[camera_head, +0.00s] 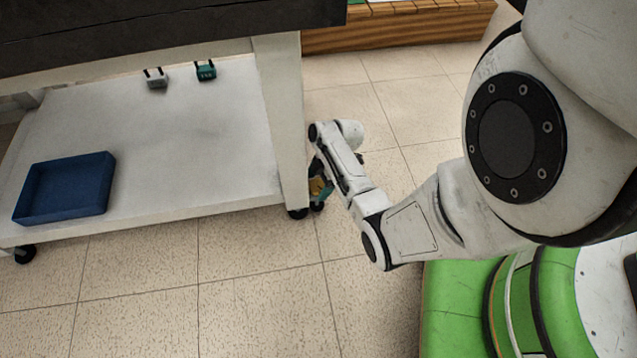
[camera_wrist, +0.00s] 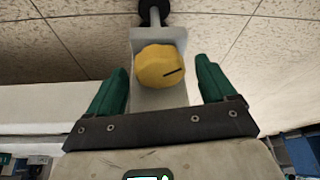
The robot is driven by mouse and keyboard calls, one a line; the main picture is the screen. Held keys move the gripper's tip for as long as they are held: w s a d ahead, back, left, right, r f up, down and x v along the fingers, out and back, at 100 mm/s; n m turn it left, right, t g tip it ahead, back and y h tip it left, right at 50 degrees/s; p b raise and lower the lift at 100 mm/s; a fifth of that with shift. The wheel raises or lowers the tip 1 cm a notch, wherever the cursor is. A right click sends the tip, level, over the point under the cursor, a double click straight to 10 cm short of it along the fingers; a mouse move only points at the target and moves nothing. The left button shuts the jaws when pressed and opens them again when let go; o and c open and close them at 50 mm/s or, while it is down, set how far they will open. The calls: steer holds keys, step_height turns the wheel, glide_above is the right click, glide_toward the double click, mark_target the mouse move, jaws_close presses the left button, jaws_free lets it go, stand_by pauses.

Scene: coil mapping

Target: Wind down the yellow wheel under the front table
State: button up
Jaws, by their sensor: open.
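The yellow wheel (camera_wrist: 160,66) shows in the wrist view as a round knob with wavy edges and a dark line on its face. It sits on a pale bracket (camera_wrist: 177,98) near a dark caster (camera_wrist: 152,12). My gripper (camera_wrist: 161,69) is open, with one green finger on each side of the wheel and gaps between. I cannot tell how deep the fingers reach. In the head view, a bit of yellow (camera_head: 318,187) shows beside the right leg of the table (camera_head: 285,115), mostly hidden behind my arm.
The table's lower shelf (camera_head: 190,150) holds a blue tray (camera_head: 65,188), a grey block (camera_head: 156,79) and a green block (camera_head: 206,71). Black casters (camera_head: 24,253) stand under it. A wooden box (camera_head: 400,27) lies at the back. Tiled floor in front is clear.

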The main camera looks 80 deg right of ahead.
steer(key=shift+c, duration=0.4)
steer(key=c, duration=1)
steer(key=shift+a+r+m+h+p, duration=0.15)
steer(key=shift+r+m+h+p, duration=0.25)
steer(key=shift+m+p, duration=0.7)
steer(key=shift+f+m+t+h+p, duration=0.35)
steer(key=shift+m+t+h+p, duration=0.15)
steer(key=shift+m+p, duration=0.55)
steer(key=o, duration=1.1)
steer(key=shift+s+r, duration=0.1)
steer(key=p+v, duration=0.5)
steer(key=v, duration=0.5)
steer(key=shift+r+p, duration=0.3)
